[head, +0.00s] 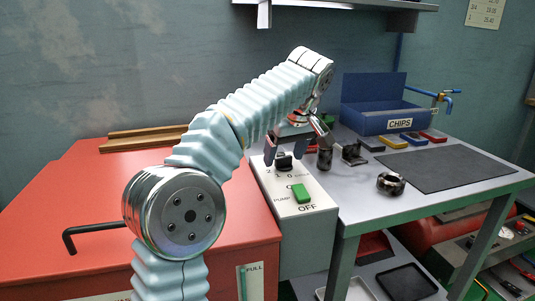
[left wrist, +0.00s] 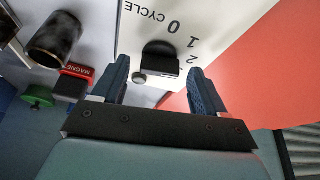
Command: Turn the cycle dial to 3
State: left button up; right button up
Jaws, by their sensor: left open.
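The cycle dial is a black knob (head: 284,161) on the pale top of a control box (head: 310,228). In the left wrist view the knob (left wrist: 160,58) shows beside the printed word CYCLE and the numbers 0, 1 and 2. A 3 cannot be made out, and the dial's setting is unclear. My left gripper (head: 290,149) is over the box, pointing down. In the left wrist view its two dark blue fingers (left wrist: 160,80) are open, one on either side of the knob, with gaps and no clear contact. My right gripper is not in view.
A green button (head: 302,193) by the words PUMP and OFF sits close to the dial. A dark cylinder (head: 324,158) and a black ring (head: 391,184) stand on the grey bench. A blue CHIPS bin (head: 375,121) is behind. A red cabinet top (head: 75,195) lies left.

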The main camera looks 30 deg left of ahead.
pick_arm(q)
jog(key=shift+f, duration=0.1)
jog(key=c, duration=1.1)
jog(key=shift+o, duration=0.2)
jog(key=shift+m, duration=0.3)
jog(key=m+t+h, duration=0.1)
jog(key=m, duration=0.2)
jog(key=shift+a, duration=0.15)
jog(key=shift+m+t+h, duration=0.6)
jog(key=shift+m, duration=1.5)
jog(key=o, duration=1.1)
jog(key=shift+c, duration=0.2)
